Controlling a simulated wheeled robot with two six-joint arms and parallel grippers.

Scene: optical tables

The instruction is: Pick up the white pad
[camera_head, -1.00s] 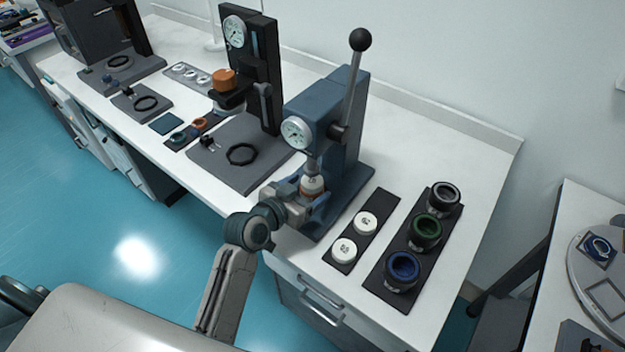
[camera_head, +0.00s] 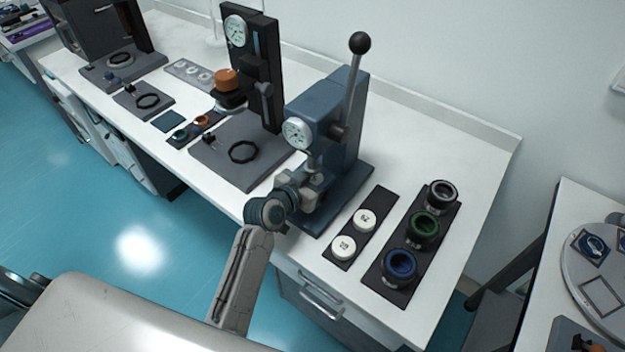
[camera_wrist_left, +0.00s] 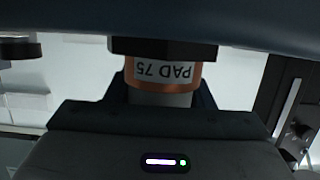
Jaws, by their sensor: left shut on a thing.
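My left gripper (camera_head: 310,186) reaches in at the blue lever press (camera_head: 325,115), below its ram. It is shut on a pad (camera_wrist_left: 168,73) that shows in the left wrist view. This pad has a pale label reading "PAD 75", upside down in the picture, and copper-coloured edges. In the head view the gripper hides most of it, and I cannot tell whether it still touches the press. Two round white discs with dark markings, a rear one (camera_head: 365,220) and a front one (camera_head: 344,247), lie on a dark strip right of the press. My right gripper is not in view.
A dark tray (camera_head: 390,292) with blue, green and grey-black ringed cups stands at the right. A black gauge stand (camera_head: 262,70) stands left of the press. The press lever (camera_head: 353,85) rises above my gripper. The table's right rear is clear.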

